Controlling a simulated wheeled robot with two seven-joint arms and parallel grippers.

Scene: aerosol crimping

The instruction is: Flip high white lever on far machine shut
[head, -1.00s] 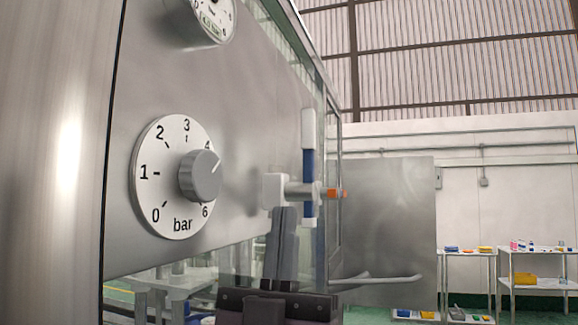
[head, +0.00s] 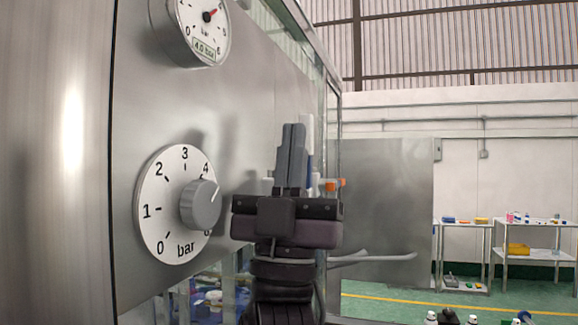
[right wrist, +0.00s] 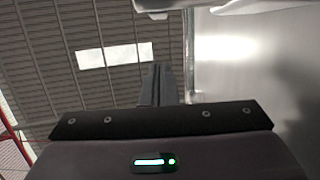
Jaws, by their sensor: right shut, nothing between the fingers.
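The upright white lever (head: 309,135) is on the steel machine front, to the right of the pressure dial. Only a strip of it shows, because my right gripper (head: 292,128) covers the rest in the head view. An orange tip (head: 333,185) sticks out to the right of the lever's pivot. My right gripper is shut and empty, its fingers pointing up, overlapping the lever in the picture; I cannot tell whether they touch. Its shut fingers also show in the right wrist view (right wrist: 157,80), below a white part (right wrist: 160,6) that I cannot identify. My left gripper is out of view.
The machine's steel panel (head: 250,90) carries a round bar dial (head: 150,210) and a gauge (head: 203,30) above it. A bent grey handle (head: 375,257) lies to the right. Shelves (head: 465,235) stand far off at the right.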

